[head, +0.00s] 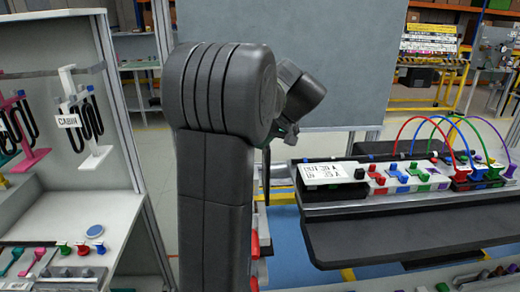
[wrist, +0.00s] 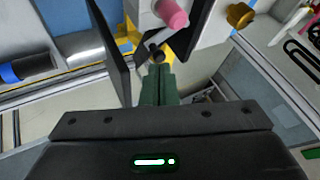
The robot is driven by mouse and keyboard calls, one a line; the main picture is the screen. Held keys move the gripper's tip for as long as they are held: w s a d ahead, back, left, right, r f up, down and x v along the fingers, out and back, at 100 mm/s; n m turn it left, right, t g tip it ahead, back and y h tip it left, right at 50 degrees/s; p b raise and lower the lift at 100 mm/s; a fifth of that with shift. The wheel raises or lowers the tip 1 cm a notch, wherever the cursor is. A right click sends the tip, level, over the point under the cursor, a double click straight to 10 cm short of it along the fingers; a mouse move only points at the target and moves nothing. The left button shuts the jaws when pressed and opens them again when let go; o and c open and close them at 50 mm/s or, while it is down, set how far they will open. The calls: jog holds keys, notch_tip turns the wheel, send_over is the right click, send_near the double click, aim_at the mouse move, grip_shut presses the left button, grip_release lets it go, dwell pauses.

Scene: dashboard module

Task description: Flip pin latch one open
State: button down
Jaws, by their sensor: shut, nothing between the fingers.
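In the wrist view my gripper (wrist: 157,72) is shut, its green fingers together and empty. Just past the fingertips is a small dark round part with a yellow base (wrist: 160,54); I cannot tell whether the fingers touch it. A pink cylinder (wrist: 172,13) and a brass-yellow knob (wrist: 240,15) sit farther up in that view. I cannot tell which part is pin latch one. In the head view my arm stands in the middle and hides its own gripper. The dashboard module (head: 400,176) with coloured parts is at the right.
Red, green, blue and purple cables (head: 440,120) arch over the module's right side. A white shelf unit (head: 50,45) with hooks and coloured pieces stands at the left. A grey panel (head: 330,60) is behind my arm. A dark plate (wrist: 110,45) rises close left of my fingers.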

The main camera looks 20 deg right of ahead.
jog(key=d+v, duration=0.1)
jog(key=v, duration=0.9)
jog(key=shift+d, duration=0.2)
jog(key=shift+s+f, duration=0.1)
jog(key=shift+f, duration=0.05)
jog(key=a+x, duration=0.1)
jog(key=x, duration=0.9)
jog(key=s+f+m+t+h+p, duration=0.1)
jog(key=s+f+m+h, duration=0.2)
jog(key=m, duration=0.6)
jog(key=shift+s+t+h, duration=0.3)
jog(key=shift+s+h, duration=1)
jog(key=shift+s, duration=0.35)
jog(key=shift+d, duration=0.1)
